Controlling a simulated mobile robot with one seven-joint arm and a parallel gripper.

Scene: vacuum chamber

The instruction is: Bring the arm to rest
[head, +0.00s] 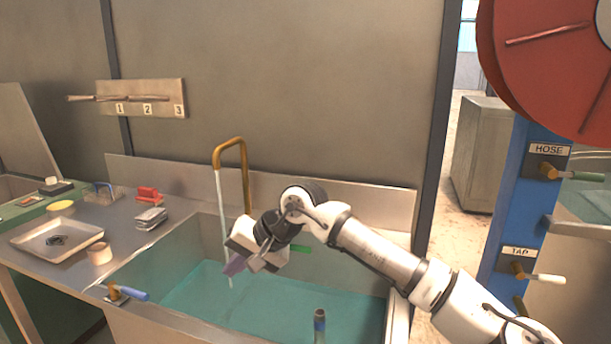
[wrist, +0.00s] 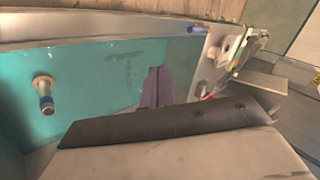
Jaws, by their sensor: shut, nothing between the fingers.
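My arm reaches from the lower right of the head view over the sink (head: 345,222). My gripper (head: 236,266) hangs over the teal water (head: 205,290), tilted down to the left. Its purplish fingers are together with nothing seen between them. The fingers also show in the wrist view (wrist: 156,88), in front of the sink's wall. The gripper appears close to the water stream from the tap (head: 230,143); whether they touch is unclear.
A standpipe (head: 320,326) stands in the sink. A blue-handled valve (head: 126,293) is at the sink's left front edge. A metal tray (head: 30,245), a cup (head: 99,253) and a red block (head: 148,194) lie on the left counter. A red reel (head: 545,60) and blue post (head: 520,200) stand right.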

